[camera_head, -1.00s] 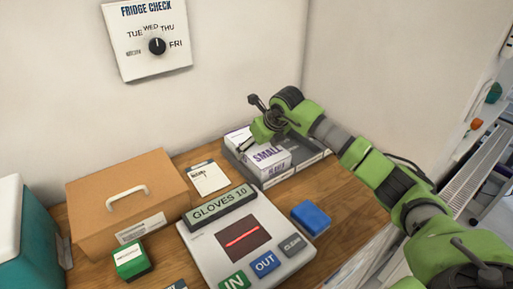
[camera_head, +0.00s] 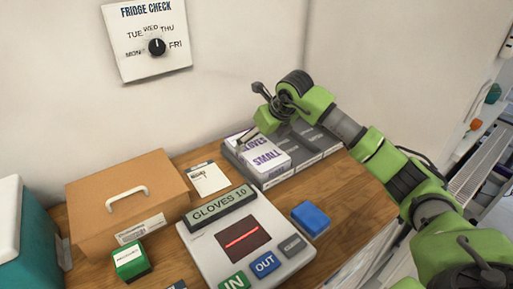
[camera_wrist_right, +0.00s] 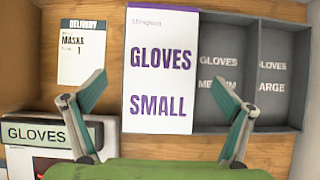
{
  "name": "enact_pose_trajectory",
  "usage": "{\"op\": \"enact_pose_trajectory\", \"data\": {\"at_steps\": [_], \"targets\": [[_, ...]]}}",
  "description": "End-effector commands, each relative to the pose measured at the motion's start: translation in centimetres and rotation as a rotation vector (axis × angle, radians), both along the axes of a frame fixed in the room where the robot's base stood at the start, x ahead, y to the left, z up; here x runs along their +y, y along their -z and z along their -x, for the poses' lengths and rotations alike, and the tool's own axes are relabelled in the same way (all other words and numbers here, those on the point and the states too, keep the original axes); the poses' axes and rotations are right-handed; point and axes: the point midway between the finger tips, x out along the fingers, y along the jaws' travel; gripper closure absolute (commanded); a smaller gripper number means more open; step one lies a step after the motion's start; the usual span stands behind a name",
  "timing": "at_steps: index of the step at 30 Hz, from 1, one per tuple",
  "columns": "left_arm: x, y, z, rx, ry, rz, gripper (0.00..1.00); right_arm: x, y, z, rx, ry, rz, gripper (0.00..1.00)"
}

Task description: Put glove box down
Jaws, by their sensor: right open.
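The glove box (camera_head: 262,152), white with purple "GLOVES SMALL" lettering, lies flat in the left compartment of the grey tray (camera_head: 317,148) at the back of the counter. In the right wrist view the glove box (camera_wrist_right: 160,72) fills that compartment, beside the empty slots labelled medium and large on the tray (camera_wrist_right: 262,110). My right gripper (camera_head: 252,115) is open just above the box. In the wrist view its fingers (camera_wrist_right: 158,100) are spread on both sides of the box, apart from it. My left gripper is not in view.
A scanner console (camera_head: 208,245) reading "GLOVES 10" stands in front, with a blue block (camera_head: 310,217) to its right. A delivery card (camera_head: 208,178), a brown case (camera_head: 125,190) and a green block (camera_head: 131,261) are to the left. Bare counter (camera_head: 345,188) lies right of centre.

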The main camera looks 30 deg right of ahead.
Motion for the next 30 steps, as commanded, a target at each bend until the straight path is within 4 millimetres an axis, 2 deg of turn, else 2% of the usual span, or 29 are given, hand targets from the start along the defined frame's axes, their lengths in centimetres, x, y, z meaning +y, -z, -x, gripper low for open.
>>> {"op": "enact_pose_trajectory", "data": {"at_steps": [3,6,12,30], "targets": [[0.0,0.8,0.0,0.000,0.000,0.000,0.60,-0.2,-2.4,1.3,-0.006,0.000,0.002,0.04],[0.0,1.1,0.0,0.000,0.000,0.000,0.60,-0.4,-4.0,2.4,-0.004,0.002,0.002,0.04],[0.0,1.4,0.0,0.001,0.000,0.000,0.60,-0.4,-6.0,3.5,-0.001,0.001,-0.001,0.04],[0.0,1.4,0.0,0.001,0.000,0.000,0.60,-0.4,-6.4,3.8,0.000,0.001,-0.001,0.04]]}}
